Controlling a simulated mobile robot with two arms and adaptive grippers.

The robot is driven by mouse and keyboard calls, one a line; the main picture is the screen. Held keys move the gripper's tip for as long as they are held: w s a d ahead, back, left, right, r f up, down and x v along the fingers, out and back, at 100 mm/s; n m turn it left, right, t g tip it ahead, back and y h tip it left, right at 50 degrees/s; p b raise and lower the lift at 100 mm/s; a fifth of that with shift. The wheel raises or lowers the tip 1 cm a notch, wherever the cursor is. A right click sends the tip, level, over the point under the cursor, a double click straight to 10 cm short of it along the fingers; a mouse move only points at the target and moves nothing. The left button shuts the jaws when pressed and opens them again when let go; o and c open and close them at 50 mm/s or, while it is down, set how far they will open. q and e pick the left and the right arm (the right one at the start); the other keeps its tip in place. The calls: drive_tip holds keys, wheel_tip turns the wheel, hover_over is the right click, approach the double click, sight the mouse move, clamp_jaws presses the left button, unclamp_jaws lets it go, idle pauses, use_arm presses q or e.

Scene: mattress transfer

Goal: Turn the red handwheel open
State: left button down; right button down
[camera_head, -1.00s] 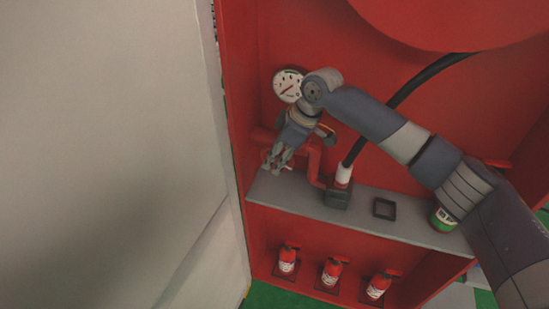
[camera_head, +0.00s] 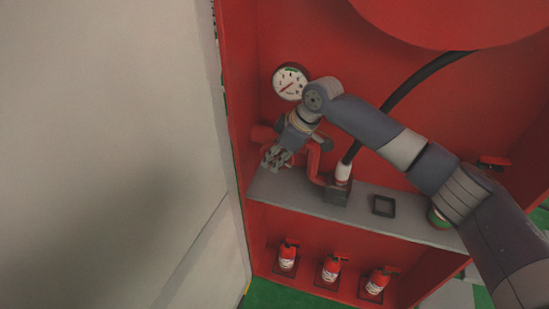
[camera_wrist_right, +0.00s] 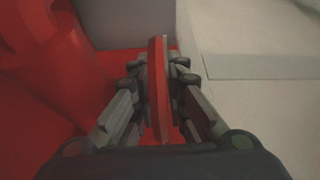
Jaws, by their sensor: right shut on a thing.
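My right gripper (camera_head: 275,158) is at the left side of the red cabinet, beside the red pipe (camera_head: 314,165) and below the gauge. In the right wrist view its fingers (camera_wrist_right: 158,95) are shut on the red handwheel (camera_wrist_right: 158,90), which shows edge-on as an upright red strip between them. In the head view the gripper hides most or all of the wheel, so how far it is turned cannot be told. My left gripper is not in view.
A white gauge (camera_head: 290,82) is on the back wall. A black hose (camera_head: 405,93) ends at a nozzle near the grey shelf (camera_head: 410,222). A black square frame (camera_head: 383,206) and a partly hidden green can (camera_head: 437,219) are there. Red extinguishers (camera_head: 331,268) stand below.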

drive_tip(key=shift+y, duration=0.4)
drive_tip(key=shift+r, duration=0.1)
drive_tip(key=c, duration=1.6)
unclamp_jaws()
drive_tip(key=v, duration=1.2)
drive_tip(key=shift+s, duration=0.1)
drive_tip(key=shift+s, duration=0.1)
